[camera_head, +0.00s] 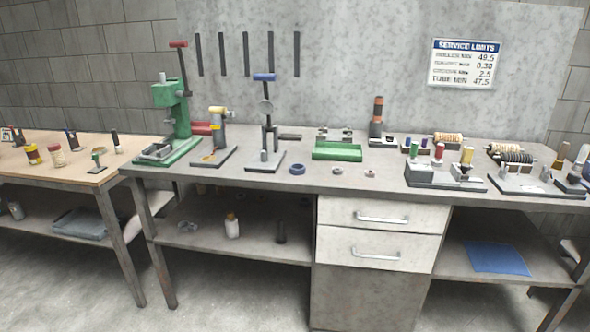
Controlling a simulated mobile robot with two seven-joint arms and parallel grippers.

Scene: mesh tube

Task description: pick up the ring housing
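A small dark blue ring (297,169) lies flat near the front edge of the grey workbench (240,182), left of the drawers. It looks the most like a ring housing, but I cannot tell for sure. Two smaller grey round parts, one (337,170) and another with a reddish centre (370,174), lie to its right. All three stand apart from each other. Neither of my grippers shows in the head view.
A grey-based press with a blue handle (264,77) stands behind and left of the blue ring. A green tray (337,151) lies behind it to the right. A green press (172,110) stands farther left, and fixtures (440,175) stand right. The bench front around the rings is clear.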

